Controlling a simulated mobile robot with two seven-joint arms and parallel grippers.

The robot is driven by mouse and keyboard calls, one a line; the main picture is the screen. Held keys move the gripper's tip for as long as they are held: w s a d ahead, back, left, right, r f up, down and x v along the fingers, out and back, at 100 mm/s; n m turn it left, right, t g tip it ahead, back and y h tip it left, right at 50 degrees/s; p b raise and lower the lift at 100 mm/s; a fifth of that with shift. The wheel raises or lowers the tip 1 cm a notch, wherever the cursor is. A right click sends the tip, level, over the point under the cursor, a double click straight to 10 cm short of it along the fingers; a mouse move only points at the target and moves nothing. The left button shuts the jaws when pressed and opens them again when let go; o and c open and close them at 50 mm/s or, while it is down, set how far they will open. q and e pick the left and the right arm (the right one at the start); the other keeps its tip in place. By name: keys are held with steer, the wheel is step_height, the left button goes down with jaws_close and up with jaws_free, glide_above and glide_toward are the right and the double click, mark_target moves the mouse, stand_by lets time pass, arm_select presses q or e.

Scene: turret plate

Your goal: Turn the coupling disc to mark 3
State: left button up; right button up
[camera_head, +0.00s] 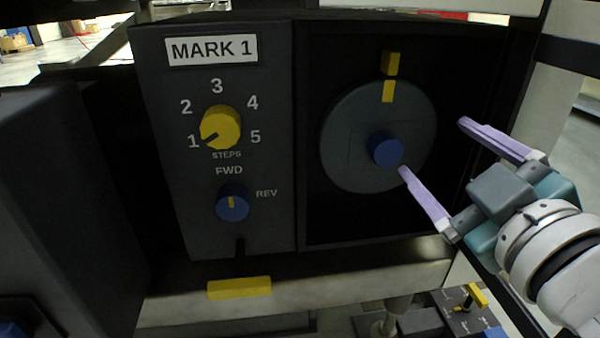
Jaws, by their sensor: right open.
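The grey coupling disc (345,165) sits in a dark recess on the right of the panel. It has a blue hub knob (385,149) and a yellow stripe (388,92) near its top, lined up under a yellow pointer block (390,63). A label (211,49) reads MARK 1. The yellow STEPS dial (222,126) has its dark pointer toward 1. The blue FWD/REV knob (232,204) has its yellow line upright, toward FWD. My right gripper (431,145) is open, its lilac fingers apart at the disc's right side, holding nothing. My left gripper is out of view.
A dark housing stands at the left. A pale frame post rises on the right beside my arm. A small control box (465,312) shows below right.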

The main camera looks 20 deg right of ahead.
steer(key=n+b, duration=0.1)
steer(key=b, duration=0.2)
glide_toward(389, 153)
steer(key=shift+t+y, duration=0.3)
steer(key=shift+y, duration=0.1)
steer(key=x, duration=0.5)
steer(key=b+x, duration=0.1)
steer(key=x, duration=0.2)
steer(key=shift+d+f, duration=0.2)
steer(key=shift+d, duration=0.05)
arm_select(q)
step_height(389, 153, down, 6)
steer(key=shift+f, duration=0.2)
arm_select(e)
steer(key=shift+w+d, duration=0.2)
steer(key=shift+w, duration=0.5)
steer(key=shift+c, duration=0.2)
steer(key=c, duration=0.9)
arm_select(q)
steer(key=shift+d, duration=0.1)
arm_select(e)
jaws_close()
